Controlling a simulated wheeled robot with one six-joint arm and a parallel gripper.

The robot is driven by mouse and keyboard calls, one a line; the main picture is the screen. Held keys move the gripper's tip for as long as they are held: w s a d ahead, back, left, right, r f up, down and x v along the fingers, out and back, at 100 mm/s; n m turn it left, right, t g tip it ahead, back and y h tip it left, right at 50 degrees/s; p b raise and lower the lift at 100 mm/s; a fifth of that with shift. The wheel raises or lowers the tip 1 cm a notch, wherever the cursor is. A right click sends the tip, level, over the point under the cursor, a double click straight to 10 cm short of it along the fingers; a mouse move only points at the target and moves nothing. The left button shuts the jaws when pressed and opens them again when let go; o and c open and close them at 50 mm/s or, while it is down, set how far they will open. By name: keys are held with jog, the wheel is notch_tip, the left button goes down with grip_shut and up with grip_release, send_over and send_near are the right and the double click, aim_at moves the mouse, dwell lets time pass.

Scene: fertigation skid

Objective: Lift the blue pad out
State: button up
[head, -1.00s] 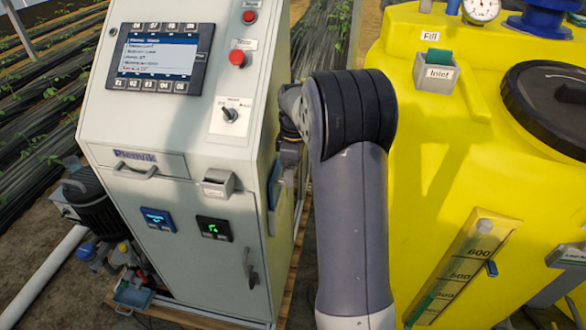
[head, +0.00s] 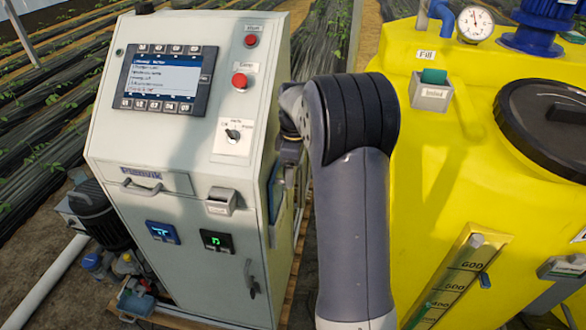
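In the head view, I cannot make out a plainly blue pad. A teal-green pad (head: 434,76) stands in a small grey holder (head: 431,95) on the yellow tank, under a "Fill" label. Another small grey holder (head: 221,203) is on the cabinet front, with no coloured pad visible in it. A blue-grey box (head: 135,303) sits low at the left; its contents are unclear. My gripper (head: 289,178) hangs beside the cabinet's right side, partly hidden behind my arm. Its fingers are too small and dark to read, and no held object shows.
The cabinet (head: 190,120) has a screen (head: 163,80), red buttons and a rotary switch (head: 233,134). The yellow tank (head: 450,180) with a black lid (head: 545,115) fills the right. A narrow gap separates them. A white pipe (head: 45,275) lies at lower left.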

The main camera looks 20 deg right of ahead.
jog(key=shift+r+p, duration=0.75)
jog(key=shift+r, duration=1.2)
